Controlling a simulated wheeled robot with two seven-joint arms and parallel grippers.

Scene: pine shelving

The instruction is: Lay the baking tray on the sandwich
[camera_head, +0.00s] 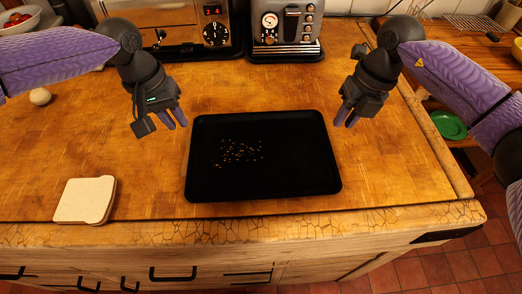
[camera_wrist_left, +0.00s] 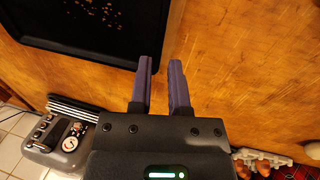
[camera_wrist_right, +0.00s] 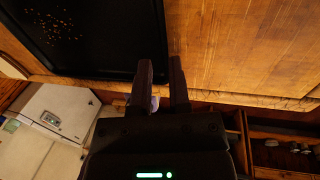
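The black baking tray (camera_head: 262,188) lies flat on the wooden counter, with small brown crumbs on its left half. The sandwich (camera_head: 84,199), a pale flat bread slice shape, lies on the counter left of the tray, near the front edge. My left gripper (camera_head: 174,122) is open and empty by the tray's left rim, near its back corner. My right gripper (camera_head: 346,118) is open and empty by the right rim. Contact cannot be told.
A toaster (camera_head: 287,27) and an oven-like appliance (camera_head: 170,22) stand at the back. A pale round item (camera_head: 40,96) lies at the left. The counter between sandwich and tray is clear. A green plate (camera_head: 449,125) sits lower, beyond the right edge.

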